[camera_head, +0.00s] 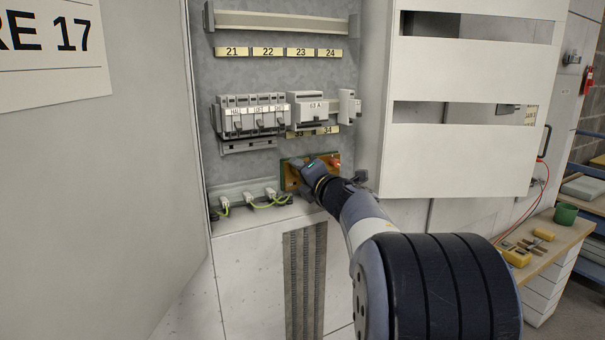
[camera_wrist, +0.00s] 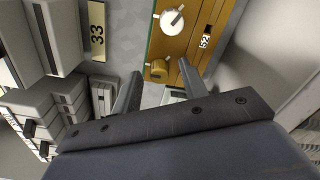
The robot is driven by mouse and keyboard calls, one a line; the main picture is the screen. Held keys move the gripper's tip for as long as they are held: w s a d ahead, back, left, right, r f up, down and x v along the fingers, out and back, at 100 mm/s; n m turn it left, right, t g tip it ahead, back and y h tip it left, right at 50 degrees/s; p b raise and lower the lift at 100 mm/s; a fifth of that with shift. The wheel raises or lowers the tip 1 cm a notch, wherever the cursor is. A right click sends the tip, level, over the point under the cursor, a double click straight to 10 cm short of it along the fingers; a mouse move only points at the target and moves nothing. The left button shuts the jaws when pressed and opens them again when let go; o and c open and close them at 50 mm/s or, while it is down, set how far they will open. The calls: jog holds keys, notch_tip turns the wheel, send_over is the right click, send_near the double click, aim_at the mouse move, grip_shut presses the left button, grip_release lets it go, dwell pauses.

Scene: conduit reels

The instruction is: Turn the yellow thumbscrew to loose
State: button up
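In the wrist view the yellow thumbscrew (camera_wrist: 160,69), a short brass-coloured knob, sits on an orange-brown panel (camera_wrist: 190,48) with a green edge. My gripper (camera_wrist: 159,68) is open, with one dark finger on each side of the thumbscrew in the picture. Gaps show on both sides, and neither finger visibly touches it. I cannot tell how far the tips reach past it. In the head view my gripper (camera_head: 306,170) is in front of the same panel (camera_head: 289,181) and hides the thumbscrew.
A round white knob (camera_wrist: 172,21) and a "52" label (camera_wrist: 205,41) are on the panel. Breakers (camera_head: 252,116) stand on the rail above. Green-yellow wires (camera_head: 268,201) run below left.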

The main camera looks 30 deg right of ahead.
jog(key=s, duration=1.1)
jog(key=shift+d+p, duration=0.2)
jog(key=shift+p, duration=0.25)
jog(key=shift+w, duration=0.1)
jog(key=w+b, duration=0.1)
jog(key=w, duration=1)
jog(key=shift+a, duration=0.2)
jog(key=shift+s, duration=0.1)
jog(key=shift+s, duration=0.1)
